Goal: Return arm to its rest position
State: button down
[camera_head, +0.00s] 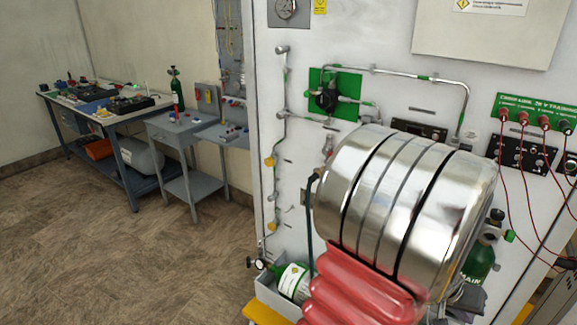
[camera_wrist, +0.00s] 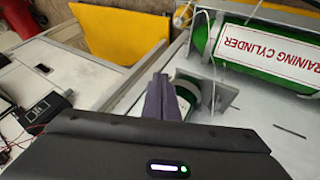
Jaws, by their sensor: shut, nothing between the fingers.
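My gripper (camera_wrist: 160,95) shows in the wrist view, with its dark purple fingers together and nothing between them. Its black body with a small lit bar fills the bottom of that view. The fingers point toward a grey bracket and the white panel surface. I cannot make out my gripper in the head view. There, a large silver drum-like body with dark bands and a red ribbed part fills the right centre, and I cannot tell whether it is part of my arm.
A green training cylinder (camera_wrist: 265,48) lies beyond the fingers at upper right, with a yellow plate (camera_wrist: 120,32) at upper left. The white trainer panel (camera_head: 430,92) carries pipes and red leads. A workbench (camera_head: 115,118) and grey table (camera_head: 180,128) stand left. Open floor (camera_head: 120,255) lies front left.

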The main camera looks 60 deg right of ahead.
jog(key=w+a+r+n+t+h, duration=0.1)
jog(key=w+a+r+n+t, duration=0.15)
jog(key=w, duration=1.25)
jog(key=w+a+r+n+t+h, duration=0.15)
jog(key=w+r, duration=0.25)
jog(key=w, duration=1.2)
jog(key=w+a+r+n+t+y, duration=0.2)
jog(key=w+a+r+n+t, duration=0.15)
jog(key=w+a, duration=1.15)
jog(key=w+a+r+n+t+y, duration=0.1)
jog(key=a+n, duration=0.3)
jog(key=a, duration=0.5)
jog(key=w+a+r+n+t+y, duration=0.1)
jog(key=a+r+n, duration=0.3)
jog(key=a, duration=0.5)
jog(key=w+a+r+n+t+y, duration=0.2)
jog(key=a+r+n, duration=0.1)
jog(key=a, duration=0.6)
jog(key=shift+w+n+y, duration=0.35)
jog(key=shift+w+n, duration=0.05)
jog(key=shift+n, duration=0.35)
